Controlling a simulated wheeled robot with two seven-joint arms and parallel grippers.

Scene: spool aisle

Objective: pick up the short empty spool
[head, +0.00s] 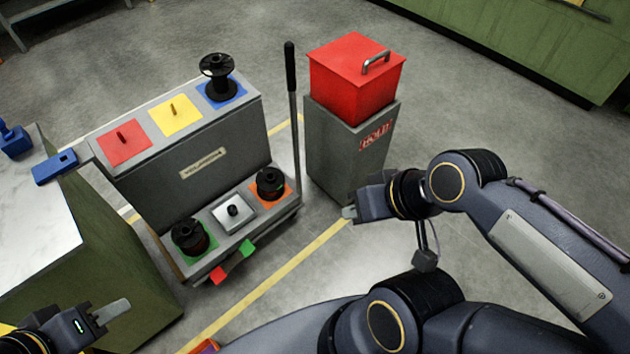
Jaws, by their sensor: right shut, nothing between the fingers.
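Three dark spools stand on a grey two-level rack (200,165). One black spool (217,78) is upright on the blue square of the upper level. Another spool (190,237) is on the green square of the lower level, and a shorter-looking one (270,184) is on the orange square. I cannot tell for sure which are empty. My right gripper (348,213) is shut and empty, to the right of the rack, in front of the grey pedestal. My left gripper (112,312) is at the lower left, apart from the spools; its opening is unclear.
A red lidded box (357,80) sits on the grey pedestal (350,150) marked HOLD. A black-handled pole (292,110) rises at the rack's right end. A white-topped bench (35,225) holds blue items at left. Red and yellow squares have bare pegs. Open floor lies behind.

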